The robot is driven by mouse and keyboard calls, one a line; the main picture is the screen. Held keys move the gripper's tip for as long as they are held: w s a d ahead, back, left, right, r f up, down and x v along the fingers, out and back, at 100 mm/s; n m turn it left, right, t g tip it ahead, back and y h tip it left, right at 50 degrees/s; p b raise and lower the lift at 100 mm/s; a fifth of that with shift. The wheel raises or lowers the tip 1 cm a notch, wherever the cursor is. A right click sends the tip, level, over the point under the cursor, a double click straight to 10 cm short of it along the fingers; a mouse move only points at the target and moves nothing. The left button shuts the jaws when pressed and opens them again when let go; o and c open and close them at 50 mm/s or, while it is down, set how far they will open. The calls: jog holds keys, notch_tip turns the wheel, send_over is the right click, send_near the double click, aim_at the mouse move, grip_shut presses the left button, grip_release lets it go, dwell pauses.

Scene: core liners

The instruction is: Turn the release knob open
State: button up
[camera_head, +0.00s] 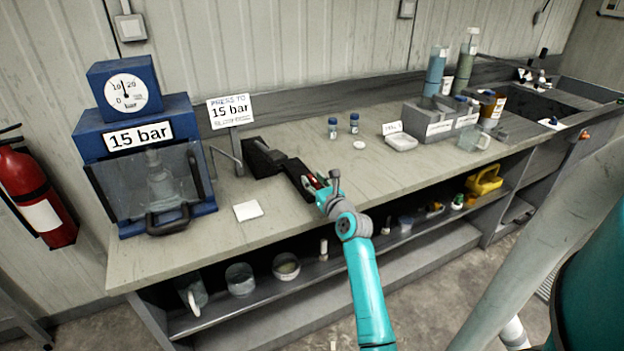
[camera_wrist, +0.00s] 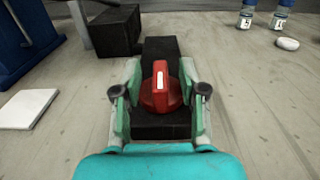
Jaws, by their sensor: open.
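The release knob (camera_wrist: 160,90) is red with a white stripe on top. It stands on a black block on the bench, and the stripe points away from my wrist, along the block. In the head view the knob (camera_head: 314,181) shows only in part behind my gripper. My gripper (camera_head: 318,190) reaches over the block. In the wrist view its green fingers (camera_wrist: 160,93) are open on either side of the knob; I cannot tell whether they touch it. The blue press (camera_head: 190,145) with its gauge stands to the left, its clear guard in front.
A pump lever (camera_head: 226,158) rises beside the black pump body (camera_head: 262,160). A white square pad (camera_head: 247,211) lies left of the block. Small vials (camera_head: 354,123) and a white disc (camera_head: 359,145) stand behind to the right. The bench front between is clear.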

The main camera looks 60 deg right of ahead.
jog(key=shift+w+d, duration=0.35)
jog(key=shift+w, duration=0.25)
grip_shut()
